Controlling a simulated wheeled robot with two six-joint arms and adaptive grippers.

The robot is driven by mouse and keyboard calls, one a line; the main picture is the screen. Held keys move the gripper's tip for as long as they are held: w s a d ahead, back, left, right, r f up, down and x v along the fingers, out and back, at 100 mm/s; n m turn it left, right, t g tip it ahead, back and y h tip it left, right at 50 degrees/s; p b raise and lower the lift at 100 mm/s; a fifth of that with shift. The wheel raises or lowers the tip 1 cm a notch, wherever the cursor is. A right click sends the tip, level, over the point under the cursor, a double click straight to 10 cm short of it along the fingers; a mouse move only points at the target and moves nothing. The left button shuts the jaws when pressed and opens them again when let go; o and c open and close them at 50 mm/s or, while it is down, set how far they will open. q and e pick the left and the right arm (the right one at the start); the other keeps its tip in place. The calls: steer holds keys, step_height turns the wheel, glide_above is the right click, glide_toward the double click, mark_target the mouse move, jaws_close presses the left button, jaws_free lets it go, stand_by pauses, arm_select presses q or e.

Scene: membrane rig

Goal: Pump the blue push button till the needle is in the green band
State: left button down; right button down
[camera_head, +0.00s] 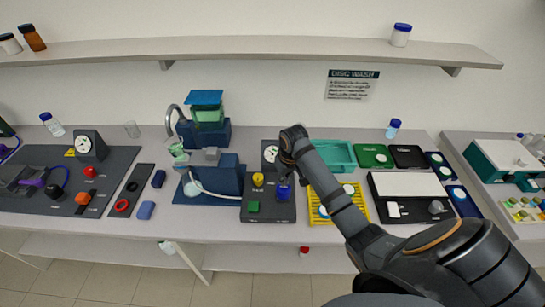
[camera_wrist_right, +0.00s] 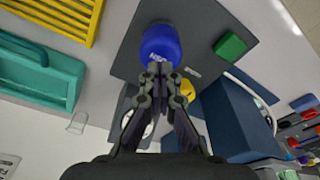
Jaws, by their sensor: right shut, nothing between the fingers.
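The blue push button (camera_head: 284,193) stands on a dark panel (camera_head: 270,217) with a yellow button (camera_head: 258,180) and a green square button (camera_head: 253,207). In the right wrist view the blue button (camera_wrist_right: 160,42) is a round, labelled cap just beyond my fingertips. My right gripper (camera_head: 285,176) is shut and empty, pointing down over the blue button; its tips (camera_wrist_right: 160,70) overlap the cap's edge, and I cannot tell whether they touch. The white dial gauge (camera_head: 269,152) is partly hidden by my gripper. Its needle and green band cannot be read. My left gripper is out of view.
A blue rig with a hose (camera_head: 212,178) stands left of the panel. A yellow rack (camera_head: 322,212) and a teal tray (camera_head: 335,152) lie close on the right. Another gauge (camera_head: 88,141) stands far left. A shelf (camera_head: 250,48) runs above.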

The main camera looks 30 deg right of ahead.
steer(key=shift+f, duration=0.1)
stand_by(0.4)
steer(key=shift+f+b, duration=0.65)
steer(key=shift+f, duration=1.35)
steer(key=shift+r+p, duration=0.85)
steer(key=shift+r, duration=1.25)
steer(key=shift+f, duration=0.15)
